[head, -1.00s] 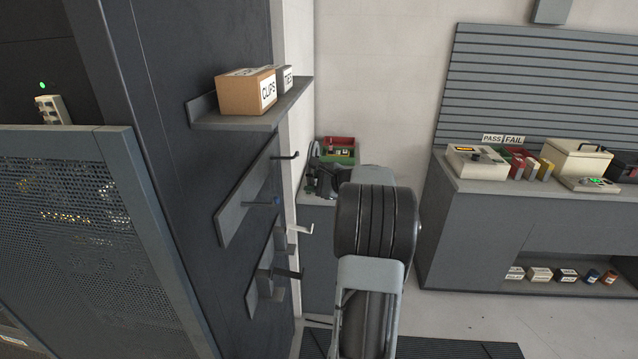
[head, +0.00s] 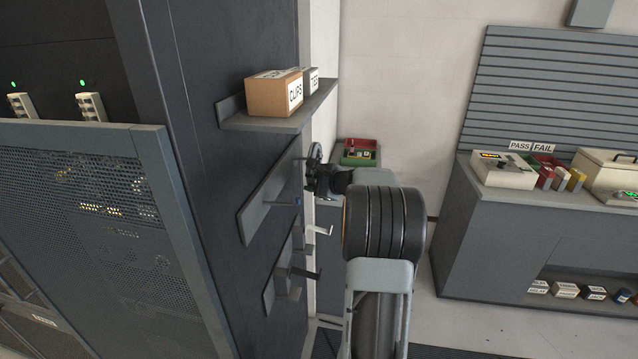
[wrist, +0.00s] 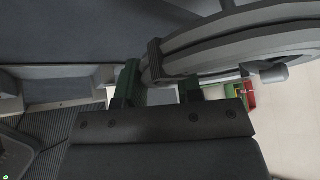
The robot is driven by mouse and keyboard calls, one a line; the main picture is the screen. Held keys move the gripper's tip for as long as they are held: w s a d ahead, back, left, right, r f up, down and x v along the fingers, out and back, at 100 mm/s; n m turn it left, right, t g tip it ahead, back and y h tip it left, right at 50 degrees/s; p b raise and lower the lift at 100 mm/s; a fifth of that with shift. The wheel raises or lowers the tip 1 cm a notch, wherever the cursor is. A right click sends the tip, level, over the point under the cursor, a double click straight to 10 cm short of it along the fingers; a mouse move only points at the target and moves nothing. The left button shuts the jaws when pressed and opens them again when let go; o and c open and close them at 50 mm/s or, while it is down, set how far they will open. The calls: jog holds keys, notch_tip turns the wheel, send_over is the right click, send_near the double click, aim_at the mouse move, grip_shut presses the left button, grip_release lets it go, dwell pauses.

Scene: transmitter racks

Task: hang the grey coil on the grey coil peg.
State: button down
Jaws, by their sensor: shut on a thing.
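The grey coil (wrist: 235,38) is a thick ring of several turns, cut off by the top right of the wrist view. My gripper (wrist: 158,82) is shut on its near edge, by a dark band. In the head view my gripper (head: 320,182) is beside the upper peg rail (head: 262,205), with the coil (head: 314,153) seen nearly edge-on above it. Below are a pale peg (head: 320,231) and a dark peg (head: 305,272). A small blue-tipped peg (head: 298,201) is left of my gripper. Which peg is the grey coil peg, and whether the coil touches one, I cannot tell.
A shelf (head: 270,122) with a CLIPS box (head: 272,95) and a TIES box (head: 311,78) is above the pegs. A red and green bin (head: 358,152) stands behind my arm. A workbench (head: 480,230) is at the right.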

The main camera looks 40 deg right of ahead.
jog(key=shift+w+a+f+b, duration=0.8)
jog(key=shift+w+f+b, duration=0.05)
jog(key=shift+f+b, duration=0.25)
jog(key=shift+f, duration=0.1)
jog(key=c, duration=0.7)
grip_release()
